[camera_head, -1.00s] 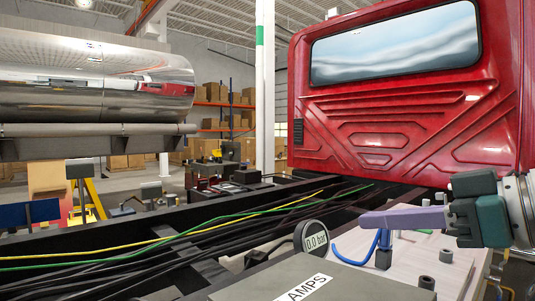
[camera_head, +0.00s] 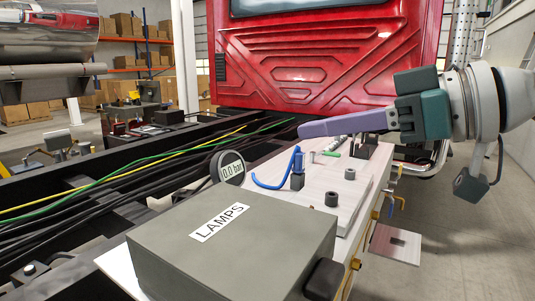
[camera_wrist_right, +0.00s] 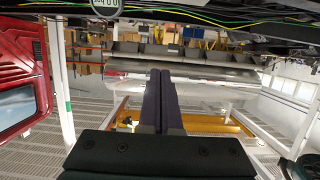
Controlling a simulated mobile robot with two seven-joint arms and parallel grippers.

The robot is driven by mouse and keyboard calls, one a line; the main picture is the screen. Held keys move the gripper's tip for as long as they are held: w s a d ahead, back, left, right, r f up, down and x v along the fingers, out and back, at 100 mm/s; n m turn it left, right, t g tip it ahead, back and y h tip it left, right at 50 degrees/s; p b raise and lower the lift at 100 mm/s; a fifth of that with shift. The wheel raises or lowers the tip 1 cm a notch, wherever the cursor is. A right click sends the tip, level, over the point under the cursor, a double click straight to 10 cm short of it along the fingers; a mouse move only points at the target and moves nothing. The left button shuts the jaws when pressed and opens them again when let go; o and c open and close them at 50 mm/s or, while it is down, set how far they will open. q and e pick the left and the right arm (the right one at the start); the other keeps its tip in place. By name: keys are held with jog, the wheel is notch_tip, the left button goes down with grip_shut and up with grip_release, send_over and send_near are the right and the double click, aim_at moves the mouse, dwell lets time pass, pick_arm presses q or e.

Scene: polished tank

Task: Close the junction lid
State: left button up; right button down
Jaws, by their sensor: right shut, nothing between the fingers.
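A grey box labelled LAMPS (camera_head: 245,242) sits on a pale board in the head view's lower middle. Its labelled top face looks flat; I cannot tell from here whether this top is the junction lid or whether it is fully seated. A dark rounded block (camera_head: 325,280) sits at the box's right front corner. My right gripper (camera_head: 302,130) reaches in from the right, with its purple fingers together and empty, above and beyond the box and apart from it. The fingers also show shut in the right wrist view (camera_wrist_right: 158,85). My left gripper is not in view.
A round gauge (camera_head: 228,167) reading 0.0 bar stands behind the box. A blue hose (camera_head: 273,186) and small posts rise from the pale board. Green and yellow cables run along the dark frame at left. A red cab (camera_head: 325,55) stands behind. Open floor lies at right.

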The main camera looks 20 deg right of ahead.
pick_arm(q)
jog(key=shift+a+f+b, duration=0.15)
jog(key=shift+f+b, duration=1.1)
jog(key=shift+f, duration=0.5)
pick_arm(e)
jog(key=shift+s+d+f, duration=0.4)
jog(key=shift+s+d, duration=0.2)
jog(key=shift+s, duration=0.2)
jog(key=shift+s+d+f, duration=0.35)
jog(key=shift+s+d, duration=0.25)
jog(key=shift+s, duration=0.2)
jog(key=s+a+f+g+h, duration=0.25)
jog(key=s+f, duration=0.35)
jog(key=f, duration=0.3)
jog(key=s+a+f+g+h, duration=0.1)
jog(key=s+a+f+g, duration=0.15)
jog(key=s+f, duration=0.5)
jog(key=s+d+f+m+g+h, duration=0.1)
jog(key=s+f+m+g+h, duration=0.2)
jog(key=s+f+m+h, duration=0.3)
pick_arm(q)
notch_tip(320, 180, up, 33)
jog(key=p, duration=3.3)
pick_arm(e)
notch_tip(320, 180, up, 32)
jog(key=shift+s+d+r, duration=0.15)
jog(key=shift+s+d, duration=0.2)
jog(key=shift+y, duration=0.25)
